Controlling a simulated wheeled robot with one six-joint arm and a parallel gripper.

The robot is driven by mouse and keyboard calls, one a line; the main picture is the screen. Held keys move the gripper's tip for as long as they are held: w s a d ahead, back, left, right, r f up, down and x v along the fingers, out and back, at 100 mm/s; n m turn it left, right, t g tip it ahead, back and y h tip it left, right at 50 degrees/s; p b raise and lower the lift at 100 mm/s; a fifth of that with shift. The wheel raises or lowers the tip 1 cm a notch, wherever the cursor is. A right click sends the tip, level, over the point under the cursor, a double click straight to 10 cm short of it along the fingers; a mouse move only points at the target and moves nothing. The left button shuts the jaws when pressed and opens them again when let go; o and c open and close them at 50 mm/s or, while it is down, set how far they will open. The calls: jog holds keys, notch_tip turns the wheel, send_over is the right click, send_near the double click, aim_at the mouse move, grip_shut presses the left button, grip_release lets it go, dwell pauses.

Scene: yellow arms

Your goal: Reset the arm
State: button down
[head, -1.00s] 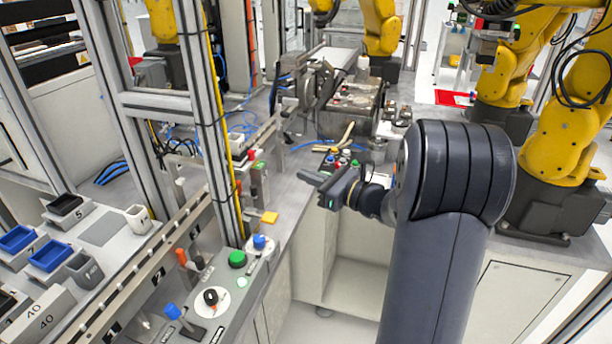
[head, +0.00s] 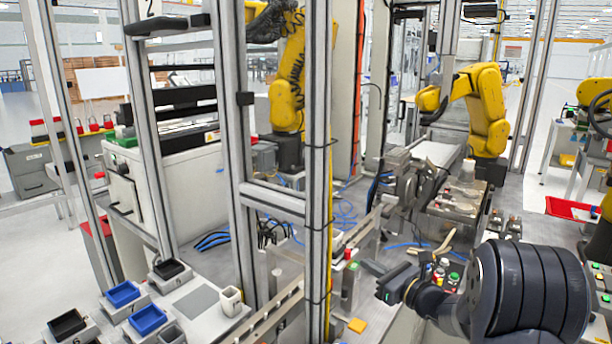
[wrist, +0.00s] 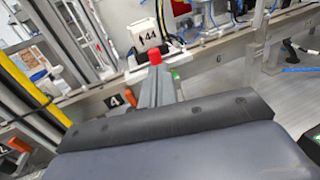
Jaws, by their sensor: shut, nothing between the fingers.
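My gripper (head: 380,272) shows in the head view at the end of my dark grey arm (head: 525,290), at the lower right. Its dark fingers point left, are shut and hold nothing. They appear beside a small upright fixture with a red top (head: 348,254); I cannot tell the exact gap. In the wrist view, a dark bar and grey housing of my own fill the lower part. A red-capped part (wrist: 154,57) stands beyond it, in front of a white box marked 44 (wrist: 149,38).
A metal frame post (head: 317,150) stands left of my gripper. Blue bins (head: 148,319) sit on the bench at lower left. Colored buttons (head: 440,275) and a machine fixture (head: 455,200) lie behind my arm. Yellow robot arms (head: 480,105) stand further back.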

jog(key=b+v, duration=0.1)
jog(key=v, duration=0.4)
